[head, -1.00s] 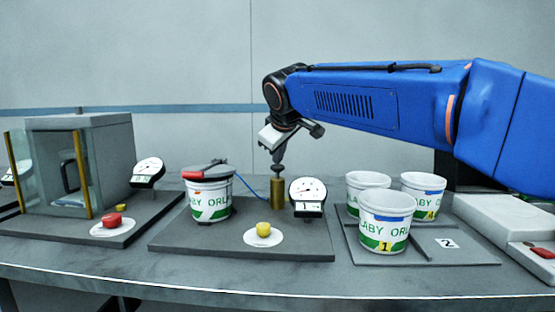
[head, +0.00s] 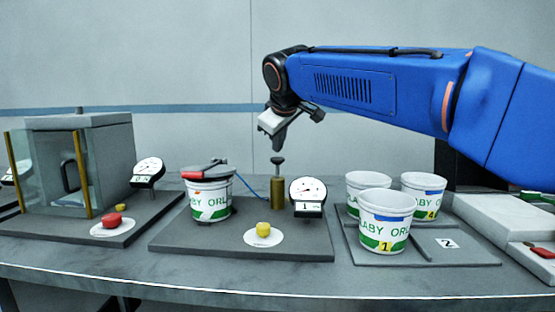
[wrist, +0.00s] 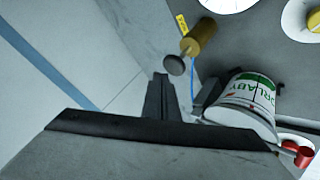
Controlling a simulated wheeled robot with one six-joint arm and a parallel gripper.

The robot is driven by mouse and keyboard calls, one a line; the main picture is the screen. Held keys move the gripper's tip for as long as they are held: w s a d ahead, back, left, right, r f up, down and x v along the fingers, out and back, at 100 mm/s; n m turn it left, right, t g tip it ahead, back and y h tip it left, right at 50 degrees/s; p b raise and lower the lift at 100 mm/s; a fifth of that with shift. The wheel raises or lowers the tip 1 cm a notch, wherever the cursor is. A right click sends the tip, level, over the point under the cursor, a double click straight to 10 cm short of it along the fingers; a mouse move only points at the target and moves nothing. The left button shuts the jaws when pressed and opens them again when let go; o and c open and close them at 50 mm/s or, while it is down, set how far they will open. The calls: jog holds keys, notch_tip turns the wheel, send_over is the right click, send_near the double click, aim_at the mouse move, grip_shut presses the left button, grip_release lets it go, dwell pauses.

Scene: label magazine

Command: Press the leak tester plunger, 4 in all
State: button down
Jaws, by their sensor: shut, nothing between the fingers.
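The leak tester plunger (head: 277,161) is a dark knob on a thin rod rising from a brass cylinder (head: 277,189) on the middle grey plate. The knob also shows in the wrist view (wrist: 174,65). My gripper (head: 278,143) is shut and empty, a little above the knob and apart from it. In the wrist view its dark fingers (wrist: 161,95) point toward the plunger. A dial gauge (head: 307,192) stands right of the cylinder; its small display seems to show a 1. A lidded tub (head: 210,200) with a red-handled clamp stands left of the cylinder.
A yellow button (head: 263,229) sits in front of the cylinder. Several tubs, such as the one marked 1 (head: 386,230), stand in a tray at right; its slot 2 (head: 447,243) is bare. A glass-walled chamber (head: 80,160) and red button (head: 112,220) are at left.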

aim_at(278, 159)
jog(key=shift+r, duration=2.5)
dwell(0.8)
notch_tip(278, 159, up, 4)
jog(key=shift+f, duration=0.1)
dwell(0.3)
jog(key=shift+f, duration=4.4)
jog(key=shift+f, duration=0.2)
jog(key=shift+f, duration=0.25)
